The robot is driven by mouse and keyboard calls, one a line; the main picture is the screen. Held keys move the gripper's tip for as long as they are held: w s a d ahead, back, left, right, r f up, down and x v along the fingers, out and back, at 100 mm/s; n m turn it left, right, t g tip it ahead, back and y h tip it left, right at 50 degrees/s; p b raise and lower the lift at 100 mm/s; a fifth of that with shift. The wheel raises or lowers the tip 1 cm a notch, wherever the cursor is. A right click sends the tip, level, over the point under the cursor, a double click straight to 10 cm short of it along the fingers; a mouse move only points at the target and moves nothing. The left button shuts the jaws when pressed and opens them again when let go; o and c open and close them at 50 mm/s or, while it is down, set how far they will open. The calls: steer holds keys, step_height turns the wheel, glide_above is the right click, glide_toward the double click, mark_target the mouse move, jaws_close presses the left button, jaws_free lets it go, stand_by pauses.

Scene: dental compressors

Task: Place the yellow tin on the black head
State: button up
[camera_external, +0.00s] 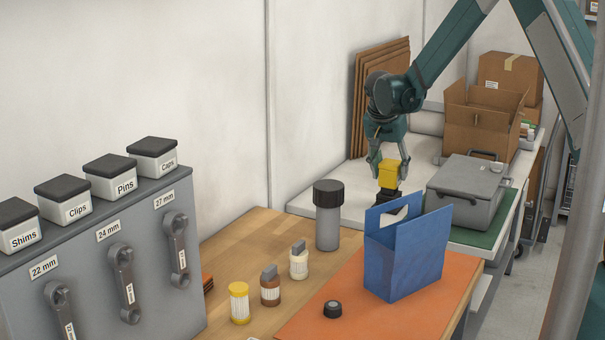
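The yellow tin (389,174) is between the two fingers of my gripper (389,165), which appear closed against its sides. It is roughly upright above the far white bench. A black object (399,204), which looks like the black head, is just below the tin. The blue holder hides part of the black object. I cannot tell whether the tin touches it or hangs slightly above it.
A blue holder (405,258) stands in front on an orange mat (340,313). A grey case (468,192) is right of my gripper, with an open cardboard box (482,120) behind. A grey black-capped cylinder (328,225) stands to the left.

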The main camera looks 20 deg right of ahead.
steer(key=shift+o, duration=0.6)
steer(key=shift+r, duration=0.15)
steer(key=shift+r, duration=0.15)
steer(key=v, duration=1.2)
stand_by(0.3)
